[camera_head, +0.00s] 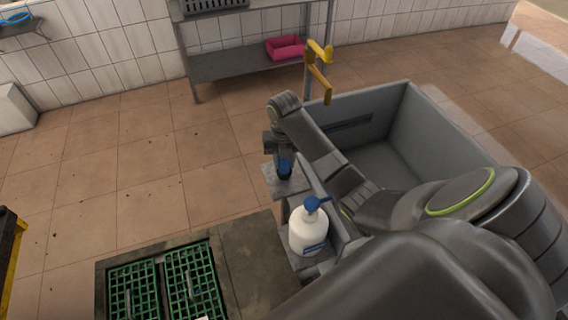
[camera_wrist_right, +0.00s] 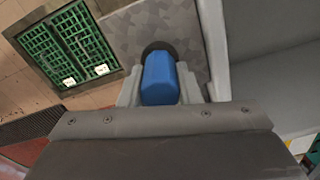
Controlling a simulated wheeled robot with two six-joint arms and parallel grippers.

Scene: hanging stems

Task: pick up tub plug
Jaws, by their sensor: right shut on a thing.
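The tub plug (camera_wrist_right: 160,80) has a blue grip and a dark round base in the right wrist view. My right gripper (camera_wrist_right: 160,90) is shut on the blue grip, with a finger on either side. In the head view the plug (camera_head: 285,168) shows small and blue below the right gripper (camera_head: 284,158). It is over a small grey speckled ledge (camera_head: 291,187); I cannot tell whether its base touches the ledge. My left gripper is not in view.
A white pump bottle (camera_head: 307,232) with a blue top stands close by, nearer the front. A large grey tub (camera_head: 377,164) lies right of the ledge, below a yellow tap (camera_head: 318,72). Green grates (camera_head: 193,279) lie at front left. Tiled floor is open at left.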

